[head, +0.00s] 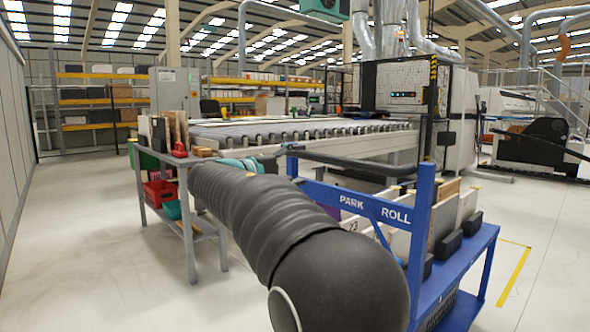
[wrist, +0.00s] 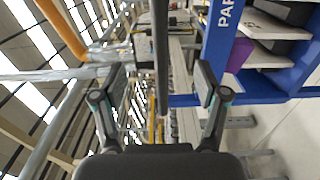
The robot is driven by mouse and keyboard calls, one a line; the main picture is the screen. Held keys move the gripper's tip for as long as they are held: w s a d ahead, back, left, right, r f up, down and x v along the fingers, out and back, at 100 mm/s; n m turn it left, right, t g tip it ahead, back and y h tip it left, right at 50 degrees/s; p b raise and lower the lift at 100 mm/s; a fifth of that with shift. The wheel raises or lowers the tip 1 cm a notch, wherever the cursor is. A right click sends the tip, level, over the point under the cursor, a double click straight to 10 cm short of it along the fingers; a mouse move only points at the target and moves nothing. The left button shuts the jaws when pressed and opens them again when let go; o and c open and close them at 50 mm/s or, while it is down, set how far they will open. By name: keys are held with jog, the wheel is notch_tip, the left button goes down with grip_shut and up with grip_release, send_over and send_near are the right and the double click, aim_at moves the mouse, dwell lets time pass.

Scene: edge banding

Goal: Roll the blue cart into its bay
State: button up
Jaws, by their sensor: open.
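The blue cart (head: 424,225) stands right of centre in the head view, lettered "PARK" and "ROLL", with boards and panels on it. Its black push handle (head: 350,161) runs across the top of the near end. In the wrist view the blue frame (wrist: 219,45) is at the upper right. The dark handle bar (wrist: 161,60) runs down the middle, between the fingers in the picture; I cannot tell how deep it sits. My gripper (wrist: 161,85) is open, with nothing clamped. My arm hides part of the cart in the head view. A yellow floor line (head: 516,272) lies right of the cart.
A grey table (head: 191,240) with red and teal bins stands left of my arm. A roller conveyor (head: 300,132) and a large machine (head: 455,110) are behind. Open pale floor lies at the left and right. A dark machine (head: 540,150) stands at the far right.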

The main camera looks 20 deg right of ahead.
aim_at(326, 160)
jog(key=p+x, duration=0.2)
jog(key=x, duration=1)
jog(key=shift+d, duration=0.1)
